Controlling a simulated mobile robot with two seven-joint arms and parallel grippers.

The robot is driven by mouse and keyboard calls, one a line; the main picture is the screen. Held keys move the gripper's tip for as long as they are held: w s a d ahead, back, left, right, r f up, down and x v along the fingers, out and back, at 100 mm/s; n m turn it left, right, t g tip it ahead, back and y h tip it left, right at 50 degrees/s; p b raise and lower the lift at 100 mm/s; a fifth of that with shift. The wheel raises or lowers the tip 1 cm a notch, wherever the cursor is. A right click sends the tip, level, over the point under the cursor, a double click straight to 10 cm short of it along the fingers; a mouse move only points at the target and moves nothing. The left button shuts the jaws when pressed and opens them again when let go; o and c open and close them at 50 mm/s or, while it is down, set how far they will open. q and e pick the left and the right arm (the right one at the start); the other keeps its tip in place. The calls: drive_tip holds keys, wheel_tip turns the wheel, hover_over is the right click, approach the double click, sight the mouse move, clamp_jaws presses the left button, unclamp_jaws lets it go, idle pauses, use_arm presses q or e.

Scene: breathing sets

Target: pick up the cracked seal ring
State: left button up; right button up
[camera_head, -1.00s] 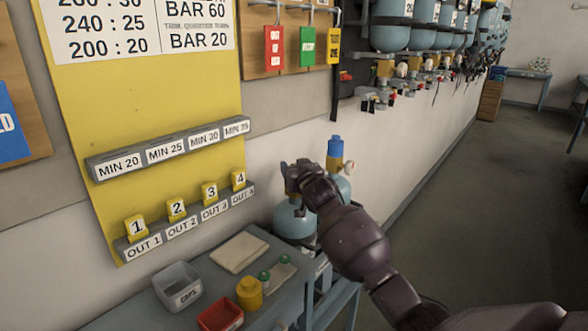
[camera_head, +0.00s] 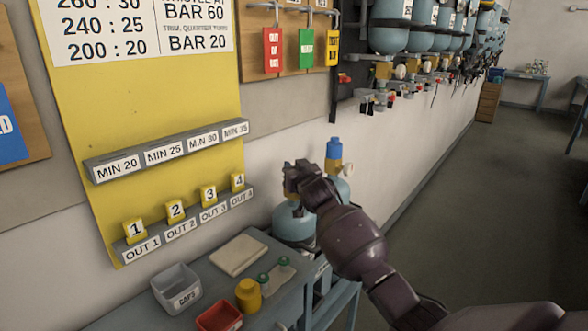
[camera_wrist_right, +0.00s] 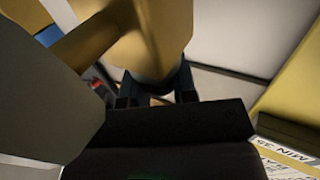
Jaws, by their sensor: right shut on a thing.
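My right gripper (camera_head: 297,176) is at the top of the nearer light-blue cylinder (camera_head: 294,226), beside its valve. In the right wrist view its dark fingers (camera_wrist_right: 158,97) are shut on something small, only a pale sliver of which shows. It fits the seal ring, but its shape and any crack cannot be made out. The brass valve body (camera_wrist_right: 148,45) fills the space just beyond the fingertips. I cannot tell whether the ring is still touching the valve. My left gripper is not in view.
A second cylinder with a blue-topped valve (camera_head: 334,150) stands close behind. The bench holds a grey caps bin (camera_head: 178,290), a red bin (camera_head: 219,317), a yellow pot (camera_head: 248,295) and a pale pad (camera_head: 238,255). A yellow board (camera_head: 150,110) hangs at left.

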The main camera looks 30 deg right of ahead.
wheel_tip(320, 180, up, 7)
drive_tip(key=shift+r+p, duration=0.1)
drive_tip(key=shift+p, duration=0.6)
use_arm(q)
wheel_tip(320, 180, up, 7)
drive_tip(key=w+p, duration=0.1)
drive_tip(key=p, duration=0.4)
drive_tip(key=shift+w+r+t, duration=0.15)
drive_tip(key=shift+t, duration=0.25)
use_arm(e)
wheel_tip(320, 180, up, 17)
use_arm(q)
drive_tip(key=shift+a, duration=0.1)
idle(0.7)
